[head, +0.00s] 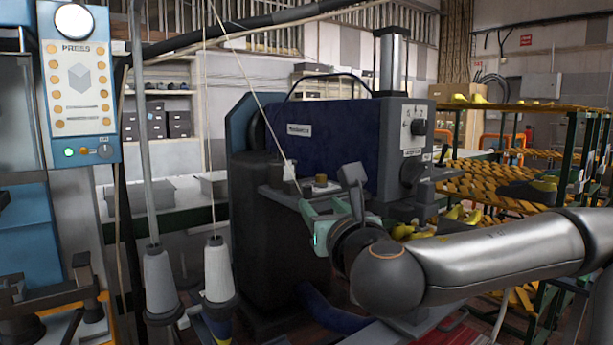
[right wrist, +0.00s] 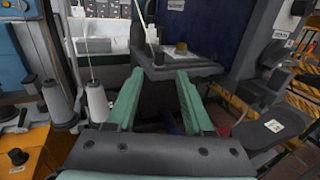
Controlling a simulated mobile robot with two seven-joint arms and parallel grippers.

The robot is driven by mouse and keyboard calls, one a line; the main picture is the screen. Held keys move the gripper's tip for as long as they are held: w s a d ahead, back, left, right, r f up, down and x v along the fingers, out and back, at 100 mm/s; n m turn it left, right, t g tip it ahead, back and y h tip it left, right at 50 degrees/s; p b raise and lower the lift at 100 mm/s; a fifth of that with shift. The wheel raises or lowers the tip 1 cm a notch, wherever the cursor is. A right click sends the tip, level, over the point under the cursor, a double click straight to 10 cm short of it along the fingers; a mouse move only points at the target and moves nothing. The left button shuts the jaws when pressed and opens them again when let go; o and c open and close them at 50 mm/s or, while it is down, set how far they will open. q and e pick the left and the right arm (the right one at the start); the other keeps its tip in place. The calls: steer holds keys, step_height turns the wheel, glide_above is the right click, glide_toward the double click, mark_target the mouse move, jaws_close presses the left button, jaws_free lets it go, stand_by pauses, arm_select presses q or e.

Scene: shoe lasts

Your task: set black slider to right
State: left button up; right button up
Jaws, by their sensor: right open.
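My right gripper (head: 312,222) is in front of the dark blue machine (head: 325,140), its teal fingers pointing toward the machine's ledge (head: 275,195). In the right wrist view the two fingers (right wrist: 160,78) are spread apart with nothing between them. The ledge also shows just beyond them (right wrist: 185,70). On it stand a pale upright piece (head: 289,171) on a dark base and a small brass knob (head: 320,181). I cannot tell for certain which dark part is the black slider. My left gripper is not in view.
Two thread cones (head: 160,280) (head: 218,270) stand left of the machine, with cords running upward. A blue press panel (head: 78,85) with buttons is at far left. A rack of yellow shoe lasts (head: 490,182) stands right. My right arm spans the lower right.

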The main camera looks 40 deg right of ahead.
mark_target(309, 193)
steer(key=x, duration=1)
steer(key=shift+w+f, duration=0.1)
steer(key=shift+w, duration=0.05)
steer(key=shift+c, duration=0.3)
jaws_close()
stand_by(0.7)
